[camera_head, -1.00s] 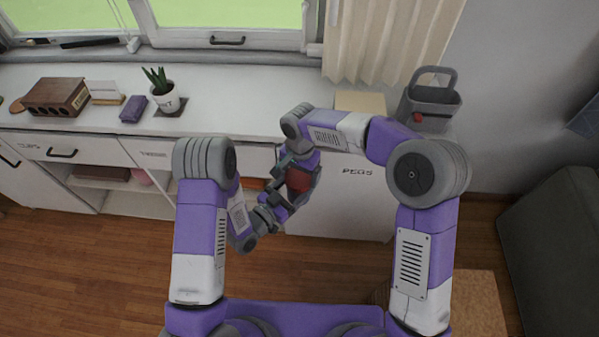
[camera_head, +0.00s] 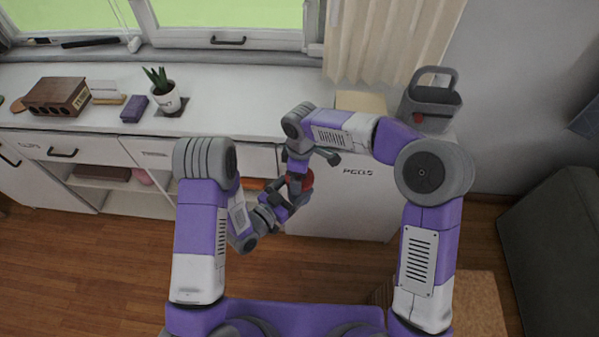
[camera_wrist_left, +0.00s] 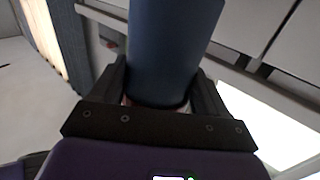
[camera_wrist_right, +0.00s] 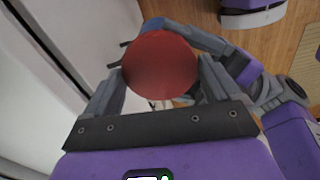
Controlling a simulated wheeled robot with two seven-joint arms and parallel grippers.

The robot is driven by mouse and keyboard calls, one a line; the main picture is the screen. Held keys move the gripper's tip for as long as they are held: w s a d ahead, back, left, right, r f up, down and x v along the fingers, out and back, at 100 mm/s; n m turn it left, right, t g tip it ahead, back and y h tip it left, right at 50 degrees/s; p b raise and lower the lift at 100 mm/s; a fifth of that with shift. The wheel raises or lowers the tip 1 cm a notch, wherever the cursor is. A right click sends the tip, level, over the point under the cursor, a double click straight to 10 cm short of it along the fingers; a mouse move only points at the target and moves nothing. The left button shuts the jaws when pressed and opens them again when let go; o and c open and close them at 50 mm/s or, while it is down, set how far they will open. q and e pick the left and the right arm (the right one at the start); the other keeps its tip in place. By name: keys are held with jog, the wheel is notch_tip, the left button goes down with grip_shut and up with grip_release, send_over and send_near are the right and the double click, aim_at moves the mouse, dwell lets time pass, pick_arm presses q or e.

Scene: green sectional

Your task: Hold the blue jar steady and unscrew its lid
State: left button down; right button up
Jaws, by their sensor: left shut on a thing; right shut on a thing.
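The blue jar (camera_wrist_left: 175,45) fills the upper middle of the left wrist view, between the fingers of my left gripper (camera_wrist_left: 163,88), which is shut on it. My left gripper (camera_head: 282,198) also shows in the head view, in front of the cabinets. The red lid (camera_wrist_right: 160,65) appears as a round disc in the right wrist view, between the fingers of my right gripper (camera_wrist_right: 162,85), which is shut on it. The lid shows in the head view (camera_head: 308,181), below my right gripper (camera_head: 298,172). Where lid and jar meet is hidden, so I cannot tell whether they touch.
A white counter (camera_head: 230,95) runs behind my arms. It bears a potted plant (camera_head: 163,95), a purple box (camera_head: 134,108), a brown block (camera_head: 58,95) and a grey caddy (camera_head: 432,100). Below it are drawers and open shelves. A dark green sofa (camera_head: 555,235) stands at the right.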

jog(key=n, duration=1.2)
jog(key=shift+n, duration=0.3)
jog(key=shift+r, duration=0.25)
jog(key=shift+s+r, duration=0.1)
jog(key=shift+r, duration=0.8)
